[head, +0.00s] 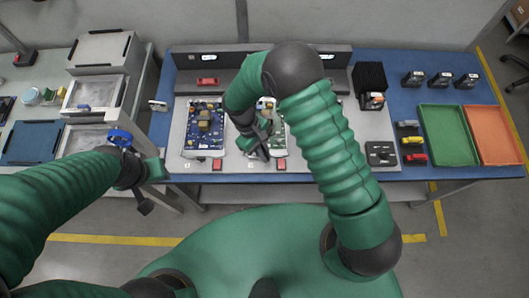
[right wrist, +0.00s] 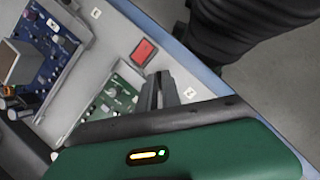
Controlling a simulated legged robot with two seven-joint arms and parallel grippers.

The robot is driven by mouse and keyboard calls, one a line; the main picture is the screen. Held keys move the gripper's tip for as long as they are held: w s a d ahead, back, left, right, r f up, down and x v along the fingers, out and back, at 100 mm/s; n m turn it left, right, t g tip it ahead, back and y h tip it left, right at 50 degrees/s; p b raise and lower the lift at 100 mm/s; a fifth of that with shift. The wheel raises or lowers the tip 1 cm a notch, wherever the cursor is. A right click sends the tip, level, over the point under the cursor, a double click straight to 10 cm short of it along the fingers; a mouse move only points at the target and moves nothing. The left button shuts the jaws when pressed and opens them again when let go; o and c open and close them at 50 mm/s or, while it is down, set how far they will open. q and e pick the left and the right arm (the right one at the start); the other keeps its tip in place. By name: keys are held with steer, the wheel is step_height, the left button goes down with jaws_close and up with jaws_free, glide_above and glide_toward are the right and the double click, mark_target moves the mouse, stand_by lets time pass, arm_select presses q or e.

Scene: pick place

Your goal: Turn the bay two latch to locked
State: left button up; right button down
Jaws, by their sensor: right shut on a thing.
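The bay two board (head: 274,128), green, lies in its bay on the grey fixture plate (head: 345,150); it also shows in the right wrist view (right wrist: 116,95). My right gripper (head: 264,152) is at the front edge of bay two, beside the bay label. In the right wrist view its fingers (right wrist: 158,92) point down there. It is shut on the bay two latch, which the fingers mostly hide, so I cannot tell its angle. My left gripper (head: 143,203) hangs off the table's left front corner, away from the fixture. Its jaw opening is unclear.
A blue board (head: 203,125) sits in the bay to the left, with a red block (head: 217,164) in front. Another red block (head: 282,165) stands right of my gripper. A green tray (head: 446,135) and an orange tray (head: 494,135) lie at the right.

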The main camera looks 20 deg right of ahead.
steer(key=m, duration=0.2)
steer(key=m+y, duration=0.1)
steer(key=m+y+p, duration=0.1)
steer(key=m, duration=0.1)
steer(key=shift+w+d+r+m+g, duration=0.1)
steer(key=shift+w+d+m+g, duration=0.05)
steer(key=shift+w+m+g, duration=0.2)
steer(key=m+y, duration=0.1)
steer(key=m, duration=0.1)
steer(key=m+y+p, duration=0.1)
steer(key=m, duration=0.1)
steer(key=shift+w+d+m, duration=0.1)
steer(key=shift+d+m, duration=0.1)
steer(key=shift+m, duration=0.15)
steer(key=c, duration=1.5)
jaws_free()
steer(key=shift+c, duration=0.2)
steer(key=b+v, duration=0.1)
steer(key=v, duration=1.5)
steer(key=shift+r, duration=0.25)
